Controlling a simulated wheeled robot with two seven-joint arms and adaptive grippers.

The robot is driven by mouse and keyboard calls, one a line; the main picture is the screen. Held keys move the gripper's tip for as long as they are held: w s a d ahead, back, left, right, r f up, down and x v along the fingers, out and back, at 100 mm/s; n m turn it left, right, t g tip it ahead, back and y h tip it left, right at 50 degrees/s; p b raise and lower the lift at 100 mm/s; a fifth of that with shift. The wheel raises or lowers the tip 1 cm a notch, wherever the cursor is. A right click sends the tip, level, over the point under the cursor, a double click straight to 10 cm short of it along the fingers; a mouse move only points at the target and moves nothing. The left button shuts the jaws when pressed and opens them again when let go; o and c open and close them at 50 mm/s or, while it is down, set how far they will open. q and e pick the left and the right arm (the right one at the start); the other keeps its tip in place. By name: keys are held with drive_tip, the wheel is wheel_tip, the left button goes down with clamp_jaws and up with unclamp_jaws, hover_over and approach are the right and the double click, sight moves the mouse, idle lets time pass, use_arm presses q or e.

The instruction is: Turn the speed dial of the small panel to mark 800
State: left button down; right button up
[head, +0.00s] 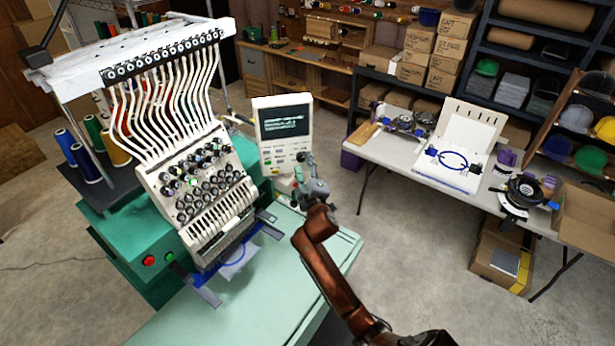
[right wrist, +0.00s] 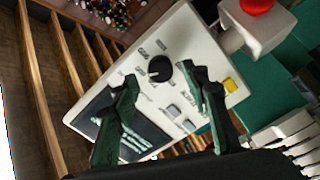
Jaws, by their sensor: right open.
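The small panel (head: 268,155) is a pale upright box with a dark screen (head: 284,122), beside the embroidery machine. In the right wrist view, the panel (right wrist: 197,45) shows tilted, with a round black dial (right wrist: 160,68) on its face. The dial's marks are too small to read. My right gripper (head: 303,172) is in front of the panel's lower right part. In the right wrist view my right gripper (right wrist: 163,80) is open, and the dial appears between its two dark fingertips. I cannot tell whether they touch it. My left gripper is out of view.
The embroidery machine (head: 205,185) stands close on the left, above a green table (head: 235,305). A red knob (right wrist: 257,5) and a yellow button (right wrist: 232,86) are near the dial. A white table (head: 400,160) stands right, with open floor between.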

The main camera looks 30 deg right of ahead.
drive_tip(key=v, duration=0.9)
drive_tip(key=shift+s, duration=0.4)
drive_tip(key=shift+a, duration=0.1)
